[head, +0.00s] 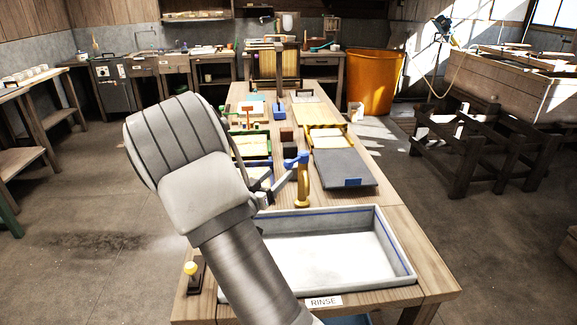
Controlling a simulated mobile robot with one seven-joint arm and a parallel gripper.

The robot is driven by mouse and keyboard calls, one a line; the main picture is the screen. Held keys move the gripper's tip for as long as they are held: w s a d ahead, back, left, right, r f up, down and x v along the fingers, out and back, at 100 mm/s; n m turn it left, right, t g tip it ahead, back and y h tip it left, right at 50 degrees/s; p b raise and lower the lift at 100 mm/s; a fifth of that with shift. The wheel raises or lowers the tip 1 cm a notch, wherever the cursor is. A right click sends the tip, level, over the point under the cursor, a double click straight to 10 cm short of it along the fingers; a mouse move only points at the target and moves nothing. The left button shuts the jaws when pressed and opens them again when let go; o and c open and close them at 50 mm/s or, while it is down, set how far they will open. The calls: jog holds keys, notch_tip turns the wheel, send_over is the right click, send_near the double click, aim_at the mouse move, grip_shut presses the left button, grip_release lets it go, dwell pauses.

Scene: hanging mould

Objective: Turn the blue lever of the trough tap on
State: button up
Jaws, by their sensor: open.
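The trough tap (303,187) is a brass-coloured upright post behind the far rim of the rinse trough. Its blue lever (295,160) sits at the top and points to the left. My gripper (277,187) is open, with dark fingers just left of the tap and a little below the lever. My arm hides much of the gripper, so I cannot tell whether a finger touches the lever or tap. The grey trough (398,250) has a blue line inside its wall, and my arm covers its left part. I see no water running.
A yellow-knobbed handle (190,268) stands at the bench's front left. A dark grey slab (343,170) lies right of the tap. Frames and tools crowd the bench behind.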

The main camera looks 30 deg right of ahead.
aim_at(286, 166)
jog(key=x, duration=0.7)
jog(key=shift+w+d+b, duration=0.2)
jog(key=shift+d+b, duration=0.1)
grip_shut()
dwell(1.0)
